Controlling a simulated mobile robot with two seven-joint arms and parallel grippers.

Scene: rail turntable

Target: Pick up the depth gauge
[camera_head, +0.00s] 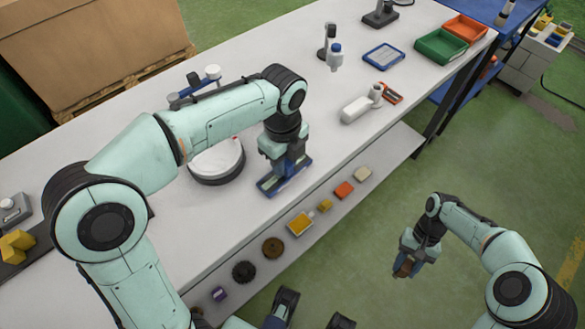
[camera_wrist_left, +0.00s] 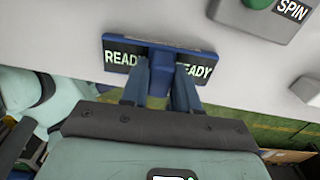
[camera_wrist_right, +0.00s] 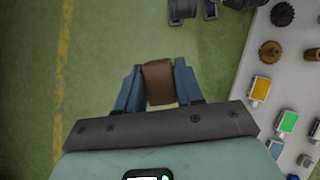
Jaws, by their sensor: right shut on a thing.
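I cannot tell for sure which thing is the depth gauge. My right gripper (camera_wrist_right: 158,85) is shut on a brown block (camera_wrist_right: 158,82), held over the green floor clear of the bench; the block also shows in the head view (camera_head: 403,268). My left gripper (camera_wrist_left: 161,75) is at the bench's front edge, its fingers on either side of the blue grip of a READY sign (camera_wrist_left: 206,70). A narrow gap seems to show between fingers and grip, so it looks open. The sign shows in the head view (camera_head: 270,186), partly hidden by that gripper.
A white round turntable (camera_head: 217,160) is left of my left gripper on the bench (camera_head: 330,120). A white cylinder device (camera_head: 357,109), blue tray (camera_head: 384,57), green bin (camera_head: 440,47) and orange bin (camera_head: 465,27) stand further right. Several small parts lie on a lower ledge.

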